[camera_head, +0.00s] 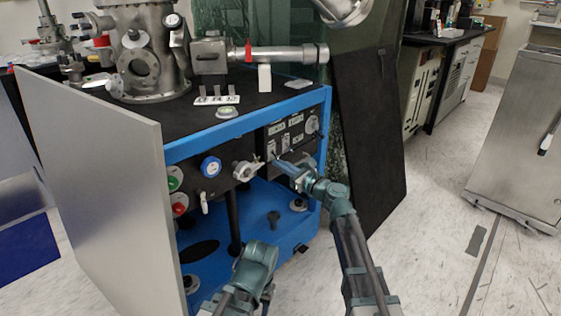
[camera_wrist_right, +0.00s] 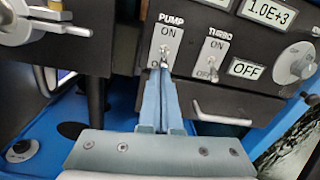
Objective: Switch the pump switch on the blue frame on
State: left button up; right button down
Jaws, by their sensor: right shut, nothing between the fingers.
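The blue frame (camera_head: 250,128) stands in the middle of the head view, with a black control panel on its front. The pump switch (camera_wrist_right: 165,52) is a small metal toggle on a light plate, marked PUMP and ON at the top, in the right wrist view. My right gripper (camera_wrist_right: 162,70) is shut and empty, its fingertips at the toggle and over the lower part of the plate. I cannot tell whether they touch or which way the toggle is set. In the head view, my right gripper (camera_head: 276,162) points at the panel. My left arm shows low down; its fingers do not show.
The turbo switch (camera_wrist_right: 212,62) sits just right of the pump switch, beside an OFF label (camera_wrist_right: 245,69). A drawer handle (camera_wrist_right: 220,115) lies below. A grey side panel (camera_head: 105,180) stands further left.

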jog(key=shift+s+d+r+h+p, duration=0.15)
jog(key=shift+h+p, duration=0.35)
jog(key=shift+p, duration=0.5)
jog(key=shift+d+r+g, duration=0.1)
jog(key=shift+g, duration=0.2)
jog(key=shift+r, duration=0.1)
jog(key=shift+r+p, duration=0.3)
jog(key=shift+p, duration=0.6)
jog(key=g+h+p, duration=0.1)
jog(key=p, duration=0.2)
jog(key=r+g+h+p, duration=0.1)
jog(key=p, duration=0.3)
jog(key=g+h+p, duration=0.1)
jog(key=p, duration=0.2)
jog(key=shift+s+d+r+g+h, duration=0.2)
jog(key=shift+r+g+h, duration=0.1)
jog(key=shift+r+g, duration=0.1)
jog(key=shift+p, duration=0.35)
